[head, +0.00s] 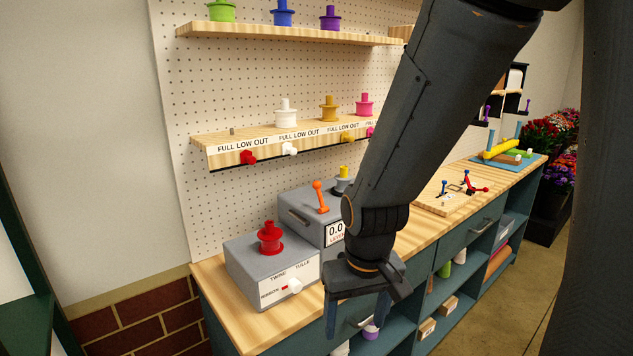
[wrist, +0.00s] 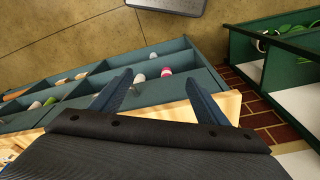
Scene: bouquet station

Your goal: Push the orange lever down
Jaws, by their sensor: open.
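The orange lever (head: 319,196) stands up from the top of a grey box (head: 298,214) with a "0.0 LEVEL" display, on the wooden counter. It leans slightly and its ball end is at the top. My gripper (head: 357,312) hangs in front of the counter's near edge, to the right of and lower than the lever, apart from it. In the wrist view my gripper (wrist: 157,92) is open and empty, fingers spread, facing down past the counter edge. The lever is not visible in the wrist view.
A second grey box (head: 262,272) with a red spool (head: 270,238) stands left of the lever's box. A yellow spool (head: 343,178) sits behind the lever. A pegboard shelf (head: 235,152) hangs above. My arm hides part of the counter.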

